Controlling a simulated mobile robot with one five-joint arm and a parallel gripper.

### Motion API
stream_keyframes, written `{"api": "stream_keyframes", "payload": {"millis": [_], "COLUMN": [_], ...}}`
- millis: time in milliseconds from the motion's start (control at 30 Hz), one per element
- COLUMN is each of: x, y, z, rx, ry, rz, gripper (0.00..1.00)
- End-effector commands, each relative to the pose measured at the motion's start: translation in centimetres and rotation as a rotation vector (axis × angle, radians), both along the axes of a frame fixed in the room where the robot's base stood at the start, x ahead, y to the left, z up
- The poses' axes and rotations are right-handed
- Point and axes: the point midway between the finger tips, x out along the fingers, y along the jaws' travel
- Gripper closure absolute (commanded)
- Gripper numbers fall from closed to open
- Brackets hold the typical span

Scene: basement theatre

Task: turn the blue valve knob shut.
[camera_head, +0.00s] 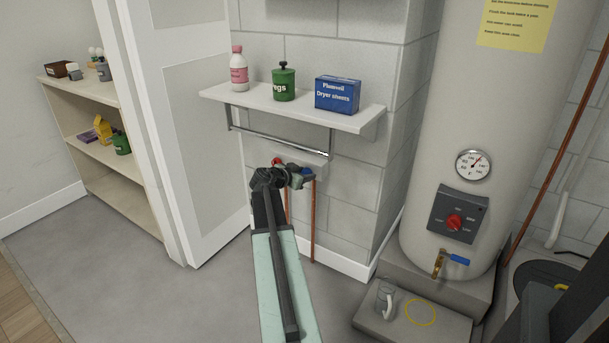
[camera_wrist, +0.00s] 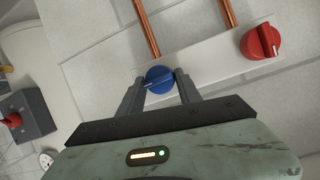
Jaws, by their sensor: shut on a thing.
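The blue valve knob (camera_wrist: 158,79) sits on a white plate (camera_wrist: 205,62) on the wall, with a pale pointer line across its face. My gripper (camera_wrist: 160,88) is shut on it, one finger on each side, in the wrist view. In the head view my gripper (camera_head: 294,178) reaches the plate under the shelf and covers most of the blue knob (camera_head: 307,173). A red knob (camera_wrist: 262,42) is on the same plate, to the right in the wrist view; in the head view it shows at the left (camera_head: 277,161).
Copper pipes (camera_head: 313,220) run down from the plate. A shelf (camera_head: 290,108) with a pink bottle, a green canister and a blue box hangs above, with a rail (camera_head: 275,141) below. The water heater (camera_head: 430,130) stands to the right.

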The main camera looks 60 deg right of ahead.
Motion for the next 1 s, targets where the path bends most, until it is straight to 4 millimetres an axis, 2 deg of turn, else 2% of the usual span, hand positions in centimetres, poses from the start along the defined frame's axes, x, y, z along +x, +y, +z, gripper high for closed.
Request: {"api": "stream_keyframes", "payload": {"millis": [267,1000], "x": [0.44,0.99], "y": [-0.02,0.11], "z": [-0.24,-0.94], "rx": [0.001,0.009], "ry": [0.183,0.883], "rz": [0.000,0.003], "gripper": [0.99,0.99]}}
